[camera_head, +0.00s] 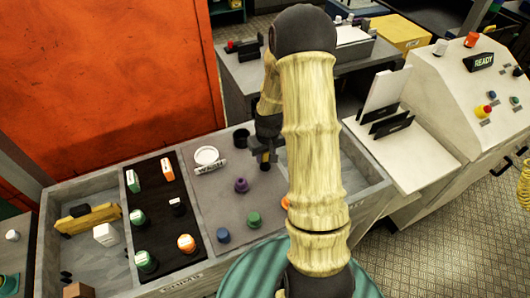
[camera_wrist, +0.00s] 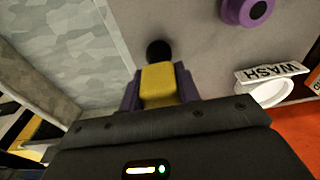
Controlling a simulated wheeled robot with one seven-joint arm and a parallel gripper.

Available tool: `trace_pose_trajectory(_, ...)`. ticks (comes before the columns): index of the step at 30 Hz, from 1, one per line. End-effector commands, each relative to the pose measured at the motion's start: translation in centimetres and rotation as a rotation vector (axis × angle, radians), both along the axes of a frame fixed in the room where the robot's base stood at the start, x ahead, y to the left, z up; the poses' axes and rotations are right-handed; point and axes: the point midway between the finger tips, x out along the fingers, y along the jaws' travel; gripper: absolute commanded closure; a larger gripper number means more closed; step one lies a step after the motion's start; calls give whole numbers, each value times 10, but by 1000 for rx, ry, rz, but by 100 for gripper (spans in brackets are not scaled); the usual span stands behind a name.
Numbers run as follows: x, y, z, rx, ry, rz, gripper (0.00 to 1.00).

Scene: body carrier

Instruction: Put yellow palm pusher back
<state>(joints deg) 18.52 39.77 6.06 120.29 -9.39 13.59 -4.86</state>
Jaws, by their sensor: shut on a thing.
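My gripper (camera_head: 264,150) is over the grey panel (camera_head: 222,172), left of my arm's pale sleeve. In the wrist view its purple fingers (camera_wrist: 159,88) are shut on a yellow block-like piece, the yellow palm pusher (camera_wrist: 158,84). A black round end (camera_wrist: 158,50) shows just beyond the yellow part; I cannot tell if it touches the panel. A purple pusher (camera_head: 241,185) stands on the panel nearby and shows in the wrist view (camera_wrist: 247,10). Blue (camera_head: 223,235) and green (camera_head: 254,219) pushers stand nearer the front. Part of the panel is hidden behind my arm.
A white round dish (camera_head: 206,156) and a WASH label (camera_head: 210,168) lie at the panel's back. A black rack (camera_head: 158,215) with bottles is to the left. A bin further left holds a yellow and black tool (camera_head: 88,218) and a white block (camera_head: 106,234).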

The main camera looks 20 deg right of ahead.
Motion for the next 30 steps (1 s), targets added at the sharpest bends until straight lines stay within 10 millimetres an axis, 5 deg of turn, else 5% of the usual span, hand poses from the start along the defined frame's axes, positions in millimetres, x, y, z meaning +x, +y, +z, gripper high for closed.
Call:
trace_pose_trajectory(11, 0, 0, -5, 0, -1, 0, 100)
trace_pose_trajectory(12, 0, 0, -4, 0, -1, 0, 60)
trace_pose_trajectory(15, 0, 0, -3, 0, -1, 0, 46)
trace_pose_trajectory(30, 0, 0, 8, -1, -4, 1, 46)
